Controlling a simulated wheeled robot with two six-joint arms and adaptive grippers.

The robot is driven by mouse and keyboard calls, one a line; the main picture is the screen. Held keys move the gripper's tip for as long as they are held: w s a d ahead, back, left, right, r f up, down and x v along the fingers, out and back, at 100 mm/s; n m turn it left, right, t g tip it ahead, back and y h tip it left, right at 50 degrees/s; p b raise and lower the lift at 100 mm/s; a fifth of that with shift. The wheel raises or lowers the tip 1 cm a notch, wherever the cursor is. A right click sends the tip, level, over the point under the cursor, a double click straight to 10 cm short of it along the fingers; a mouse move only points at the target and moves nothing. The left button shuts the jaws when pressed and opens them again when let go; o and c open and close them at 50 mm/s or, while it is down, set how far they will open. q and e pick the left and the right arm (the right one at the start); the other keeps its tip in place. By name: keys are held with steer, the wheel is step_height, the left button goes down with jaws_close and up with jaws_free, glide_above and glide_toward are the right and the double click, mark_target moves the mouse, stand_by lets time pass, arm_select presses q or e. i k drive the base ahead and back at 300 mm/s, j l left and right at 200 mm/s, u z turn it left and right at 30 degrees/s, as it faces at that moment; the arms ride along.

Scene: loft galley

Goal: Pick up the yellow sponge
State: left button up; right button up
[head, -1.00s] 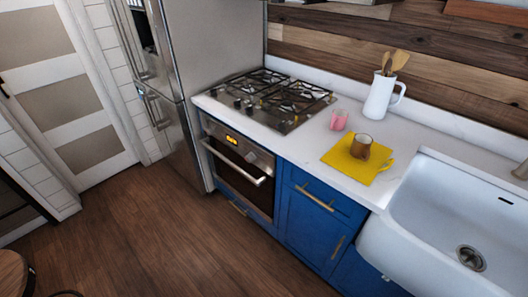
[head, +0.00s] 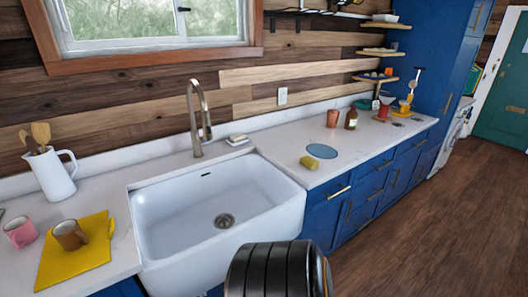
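A small yellow-green block (head: 309,162), which looks like the yellow sponge, lies on the white counter to the right of the sink. It is close to the counter's front edge, in front of a flat blue disc (head: 322,151). Nothing visible covers it. A small yellow lump (head: 110,228) shows at the right edge of a yellow mat (head: 85,258) left of the sink; I cannot tell what it is. Neither of my grippers is in view.
A white sink (head: 195,200) with a tall tap (head: 197,115) is in the middle. A white jug (head: 50,173), a brown mug (head: 70,235) and a pink mug (head: 20,232) stand left. A copper cup (head: 333,118) and brown bottle (head: 351,119) stand behind the disc. Floor at right is clear.

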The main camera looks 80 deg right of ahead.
mark_target(307, 161)
steer(key=z, duration=3)
steer(key=i+l+u, duration=0.1)
steer(key=i+l, duration=0.45)
steer(key=l, duration=0.25)
steer(key=i+l+u, duration=0.15)
steer(key=l, duration=0.25)
steer(key=i+l+u, duration=0.1)
steer(key=i+l, duration=0.25)
steer(key=l, duration=0.1)
